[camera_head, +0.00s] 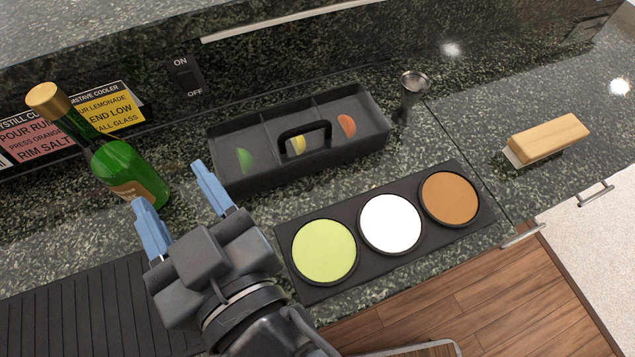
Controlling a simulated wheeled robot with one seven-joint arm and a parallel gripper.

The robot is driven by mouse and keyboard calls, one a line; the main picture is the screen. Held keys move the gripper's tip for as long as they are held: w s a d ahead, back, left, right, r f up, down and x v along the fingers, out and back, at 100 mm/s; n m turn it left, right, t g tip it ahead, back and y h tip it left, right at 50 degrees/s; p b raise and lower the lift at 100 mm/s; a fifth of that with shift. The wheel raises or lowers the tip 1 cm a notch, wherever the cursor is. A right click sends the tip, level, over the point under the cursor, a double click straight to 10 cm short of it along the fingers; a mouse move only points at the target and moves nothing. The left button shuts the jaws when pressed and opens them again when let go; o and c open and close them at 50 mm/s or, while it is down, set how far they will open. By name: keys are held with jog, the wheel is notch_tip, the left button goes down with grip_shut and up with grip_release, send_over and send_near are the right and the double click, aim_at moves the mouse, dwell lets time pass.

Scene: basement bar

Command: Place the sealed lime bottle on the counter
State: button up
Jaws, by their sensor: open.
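A green bottle (131,170) with a gold cap and a tan label stands on the dark speckled counter (420,145) at the left. I take it for the sealed lime bottle; its label is too small to read. My gripper (178,192) is open, its two blue fingers pointing toward the back of the counter. In the picture the left fingertip lies just below the bottle's lower right side and the right fingertip to its right. Nothing shows between the fingers. Whether a finger touches the bottle I cannot tell.
A black caddy (257,181) with garnish compartments stands behind a black tray of green, white and brown discs (362,268). A metal jigger (411,90), a wood-handled scraper (548,139), signs (108,113) and a black ribbed mat (70,310) are around. Free counter lies right of the jigger.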

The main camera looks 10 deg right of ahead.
jog(key=shift+h, duration=0.6)
jog(key=d+f, duration=0.3)
jog(key=d, duration=0.2)
jog(key=s+d+f, duration=0.1)
jog(key=d+f, duration=0.1)
jog(key=d, duration=0.1)
jog(key=shift+f, duration=0.3)
jog(key=shift+m+g+h, duration=0.3)
jog(key=shift+m+h, duration=0.5)
jog(key=shift+m, duration=0.1)
jog(key=s+d+f, duration=0.1)
jog(key=d, duration=0.2)
jog(key=s+d+f, duration=0.1)
jog(key=s+d, duration=0.1)
jog(key=d, duration=0.1)
jog(key=s+d+f, duration=0.1)
jog(key=d+f, duration=0.1)
jog(key=d, duration=0.1)
jog(key=shift+s+d, duration=0.15)
jog(key=shift+d, duration=0.25)
jog(key=s+d+r+m+h, duration=0.2)
jog(key=s+d+m+h, duration=0.2)
jog(key=s+d, duration=0.9)
jog(key=shift+s+d+h, duration=0.25)
jog(key=shift+d+h, duration=0.3)
jog(key=shift+h, duration=0.25)
jog(key=shift+c, duration=0.5)
